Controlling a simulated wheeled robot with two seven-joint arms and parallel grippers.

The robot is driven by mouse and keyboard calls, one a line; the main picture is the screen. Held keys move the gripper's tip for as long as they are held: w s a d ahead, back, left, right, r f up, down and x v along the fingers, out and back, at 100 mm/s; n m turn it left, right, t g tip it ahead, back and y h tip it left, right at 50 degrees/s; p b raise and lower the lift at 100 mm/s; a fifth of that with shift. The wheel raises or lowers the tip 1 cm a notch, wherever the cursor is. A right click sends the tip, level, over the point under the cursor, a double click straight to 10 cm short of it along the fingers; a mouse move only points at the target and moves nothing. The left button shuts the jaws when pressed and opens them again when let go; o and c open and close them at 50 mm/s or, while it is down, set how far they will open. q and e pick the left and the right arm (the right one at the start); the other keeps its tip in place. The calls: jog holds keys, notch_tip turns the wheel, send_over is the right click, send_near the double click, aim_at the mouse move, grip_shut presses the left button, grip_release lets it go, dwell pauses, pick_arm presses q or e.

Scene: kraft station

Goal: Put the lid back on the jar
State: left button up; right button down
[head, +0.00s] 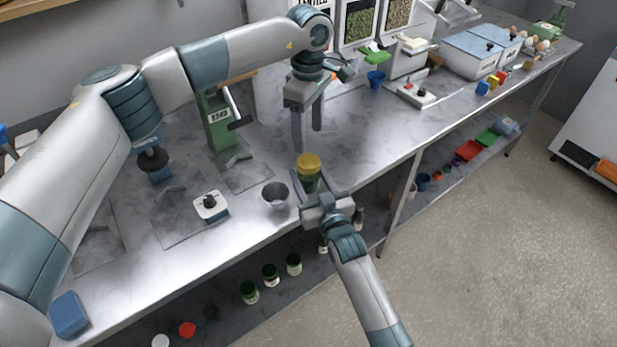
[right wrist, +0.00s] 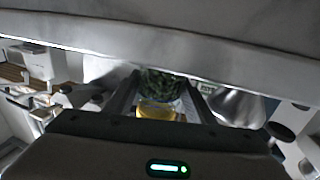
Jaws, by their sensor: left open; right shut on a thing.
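The jar (head: 308,182) is glass with dark green contents and stands upright near the front edge of the counter. The yellow lid (head: 308,162) sits on top of its mouth; I cannot tell how firmly it is seated. My right gripper (head: 314,184) is shut on the jar from the front. The right wrist view shows the green jar (right wrist: 162,84) and the yellow lid (right wrist: 157,113) between its fingers. My left gripper (head: 307,140) is open and empty, pointing down just above and behind the lid, apart from it.
A metal cup (head: 276,197) stands close left of the jar. A white device (head: 210,205) and a green press (head: 219,125) are further left. Several jars (head: 270,275) stand on the lower shelf. The counter right of the jar is clear.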

aim_at(309, 161)
pick_arm(q)
jog(key=n, duration=2.6)
jog(key=shift+f, duration=0.2)
jog(key=shift+f, duration=3.85)
